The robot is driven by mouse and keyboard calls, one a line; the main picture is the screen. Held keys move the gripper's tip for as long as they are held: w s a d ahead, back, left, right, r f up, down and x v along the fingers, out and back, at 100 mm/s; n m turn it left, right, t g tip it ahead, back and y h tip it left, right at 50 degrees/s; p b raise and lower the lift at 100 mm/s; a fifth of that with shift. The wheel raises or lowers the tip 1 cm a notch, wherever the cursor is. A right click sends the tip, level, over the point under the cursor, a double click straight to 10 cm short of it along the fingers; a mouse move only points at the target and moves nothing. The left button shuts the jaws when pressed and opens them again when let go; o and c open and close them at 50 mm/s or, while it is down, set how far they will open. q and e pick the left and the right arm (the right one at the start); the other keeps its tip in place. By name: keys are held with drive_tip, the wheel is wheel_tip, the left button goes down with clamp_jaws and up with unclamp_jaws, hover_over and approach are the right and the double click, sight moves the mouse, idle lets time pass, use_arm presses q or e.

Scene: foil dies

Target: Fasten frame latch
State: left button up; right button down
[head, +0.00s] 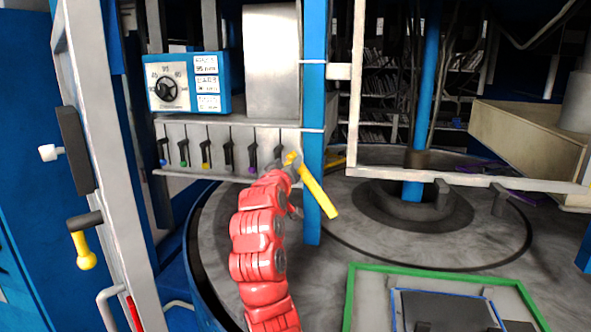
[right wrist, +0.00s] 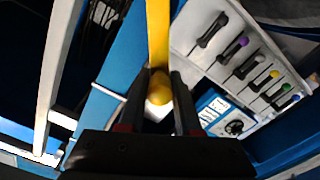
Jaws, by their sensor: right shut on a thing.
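My right gripper (head: 292,168) is shut on a yellow bar-shaped handle (head: 318,192), in front of the blue post (head: 314,120). In the right wrist view the yellow handle (right wrist: 158,35) runs up from between the fingers, with its rounded yellow end (right wrist: 160,87) between them. I cannot tell whether the handle is engaged with the frame. The white frame (head: 356,90) stands just right of the blue post. Another yellow-ended handle on a grey cylinder (head: 85,250) hangs on the left white post (head: 95,150). My left gripper is not in view.
A panel with a row of levers (head: 215,150) lies close behind and left of the gripper. Above it is a blue dial box (head: 187,82). A round grey table (head: 350,245) with a green-edged frame (head: 346,310) spreads below. A beige tray (head: 525,135) is at right.

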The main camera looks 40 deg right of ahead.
wheel_tip(320, 180, down, 7)
drive_tip(key=w+a+n+p, duration=0.2)
drive_tip(key=n+p, duration=0.1)
drive_tip(key=n, duration=0.7)
drive_tip(key=shift+w+n, duration=0.3)
drive_tip(key=shift+w, duration=0.05)
drive_tip(key=shift+a, duration=0.1)
drive_tip(key=c, duration=0.6)
unclamp_jaws()
drive_tip(key=shift+r, duration=0.1)
drive_tip(key=shift+s, duration=0.1)
